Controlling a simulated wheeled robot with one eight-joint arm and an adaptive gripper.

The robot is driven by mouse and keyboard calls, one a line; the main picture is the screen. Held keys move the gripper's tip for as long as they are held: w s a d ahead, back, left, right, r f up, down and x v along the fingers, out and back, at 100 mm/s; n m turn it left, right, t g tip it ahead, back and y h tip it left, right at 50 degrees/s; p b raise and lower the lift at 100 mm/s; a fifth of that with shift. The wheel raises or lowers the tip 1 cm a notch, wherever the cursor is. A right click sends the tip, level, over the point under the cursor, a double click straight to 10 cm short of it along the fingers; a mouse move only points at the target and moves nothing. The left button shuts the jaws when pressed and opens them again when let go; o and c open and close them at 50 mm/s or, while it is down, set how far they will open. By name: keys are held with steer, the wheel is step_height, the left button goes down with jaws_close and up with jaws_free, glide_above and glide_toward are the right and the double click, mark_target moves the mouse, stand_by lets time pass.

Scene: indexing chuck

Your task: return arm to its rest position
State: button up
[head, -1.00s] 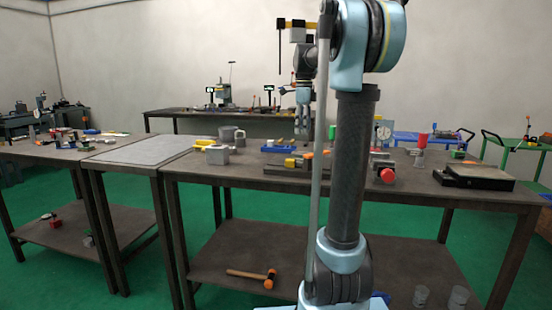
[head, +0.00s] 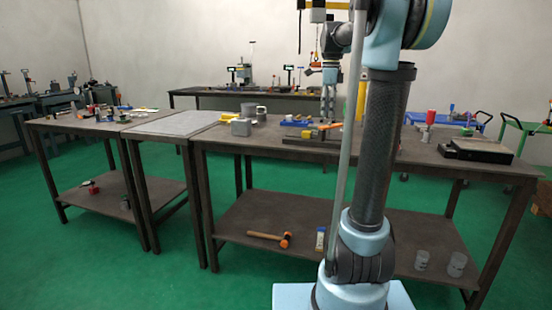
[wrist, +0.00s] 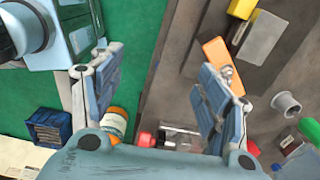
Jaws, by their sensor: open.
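My arm stands upright in the right half of the head view, with its upper links bent at the top.
An orange piece (wrist: 215,62) and a grey cup (wrist: 286,104) show on the bench beside the right finger. A hammer (head: 270,238) and a small bottle (head: 320,238) are on the lower shelf. Open floor (head: 110,270) lies in front of the benches.

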steer(key=s+a+f+n+t, duration=0.1)
steer(key=s+f+n+t, duration=0.1)
steer(key=s+f+n, duration=1.9)
steer(key=s+f, duration=0.9)
steer(key=s, duration=0.2)
steer(key=shift+s, duration=0.15)
steer(key=shift+a, duration=0.1)
steer(key=shift+w+f, duration=0.2)
steer(key=shift+w, duration=0.25)
